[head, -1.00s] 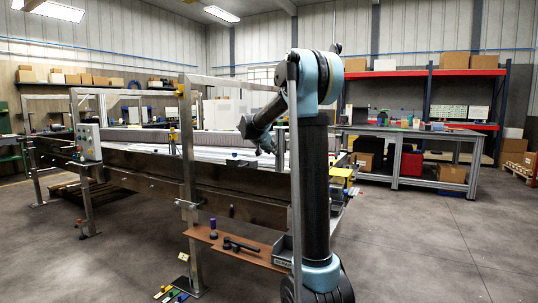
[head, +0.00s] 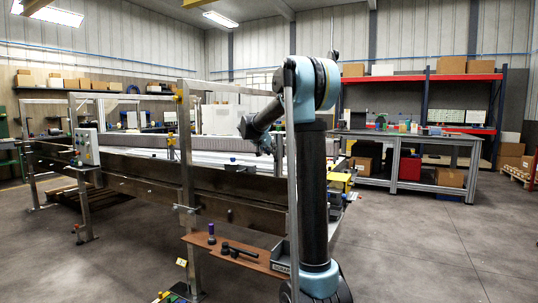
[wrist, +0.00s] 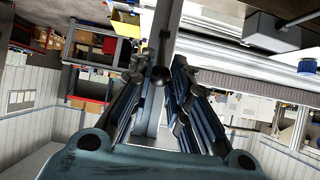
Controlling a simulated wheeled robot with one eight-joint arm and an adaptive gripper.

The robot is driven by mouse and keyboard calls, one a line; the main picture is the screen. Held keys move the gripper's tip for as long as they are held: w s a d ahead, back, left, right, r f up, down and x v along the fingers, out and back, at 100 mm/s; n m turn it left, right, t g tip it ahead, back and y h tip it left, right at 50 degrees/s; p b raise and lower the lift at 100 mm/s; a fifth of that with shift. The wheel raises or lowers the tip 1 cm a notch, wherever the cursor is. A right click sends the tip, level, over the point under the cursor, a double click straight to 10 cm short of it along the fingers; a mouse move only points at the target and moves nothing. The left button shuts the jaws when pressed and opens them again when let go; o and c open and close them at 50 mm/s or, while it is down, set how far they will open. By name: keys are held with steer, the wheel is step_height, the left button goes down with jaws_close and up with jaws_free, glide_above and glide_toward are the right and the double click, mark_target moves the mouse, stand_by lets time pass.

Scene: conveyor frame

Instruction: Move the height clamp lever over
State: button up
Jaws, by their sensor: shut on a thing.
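The clamp lever shows in the wrist view as a dark round knob (wrist: 160,75) in front of a grey metal upright (wrist: 158,50). My gripper (wrist: 158,80) has its two fingers on either side of the knob and is shut on it at the fingertips. The lever's stem and the clamp body cannot be made out. In the head view my arm reaches over the conveyor frame (head: 140,188), and its black link and a thin post hide the fingertips and the lever.
A brown shelf (head: 205,243) low on the frame's near end holds a dark bottle (head: 211,233), a black handled tool (head: 238,250) and a grey bin (head: 281,254). A grey control box (head: 87,147) sits at the left.

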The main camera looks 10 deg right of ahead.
steer(key=shift+w+a+r, duration=0.1)
steer(key=shift+w+a, duration=0.05)
steer(key=shift+w+d+r, duration=0.4)
steer(key=shift+w, duration=0.15)
steer(key=o, duration=0.9)
steer(key=shift+d, duration=0.1)
steer(key=shift+s, duration=0.1)
